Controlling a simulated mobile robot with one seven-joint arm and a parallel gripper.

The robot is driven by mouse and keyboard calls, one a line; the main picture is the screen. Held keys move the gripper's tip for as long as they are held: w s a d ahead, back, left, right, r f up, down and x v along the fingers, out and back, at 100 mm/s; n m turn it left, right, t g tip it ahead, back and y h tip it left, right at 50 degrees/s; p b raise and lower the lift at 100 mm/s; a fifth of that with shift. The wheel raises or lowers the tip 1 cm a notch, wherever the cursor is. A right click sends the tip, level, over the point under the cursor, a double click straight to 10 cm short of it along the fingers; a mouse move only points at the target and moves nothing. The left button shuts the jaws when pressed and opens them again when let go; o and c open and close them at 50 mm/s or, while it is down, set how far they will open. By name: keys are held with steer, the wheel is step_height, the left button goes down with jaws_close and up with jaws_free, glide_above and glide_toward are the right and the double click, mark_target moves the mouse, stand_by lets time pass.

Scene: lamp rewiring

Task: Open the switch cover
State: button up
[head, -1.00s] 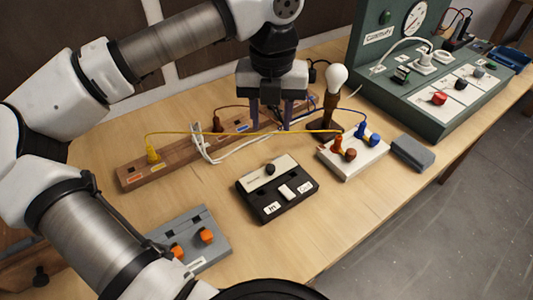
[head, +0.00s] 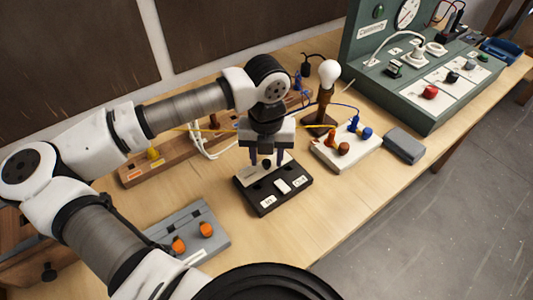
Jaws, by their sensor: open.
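The switch box (head: 272,203) is a black case on the wooden table, with a white rocker (head: 282,185) and two small labels on its front part. Its cream cover (head: 252,175) lies flat over the back part and has a black knob (head: 266,165). My gripper (head: 267,161) points down over the cover, open. One finger shows on each side of the knob, apart from it as far as I can tell. My gripper hides the back edge of the cover.
A white terminal block (head: 330,158) with colored plugs and a lamp with a white bulb (head: 330,73) stand to the right. A grey block (head: 404,146) lies beyond them. A grey panel with orange knobs (head: 206,229) is at front left. A wooden strip (head: 135,173) with a yellow wire lies behind.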

steer(key=shift+c, duration=0.4)
jaws_close()
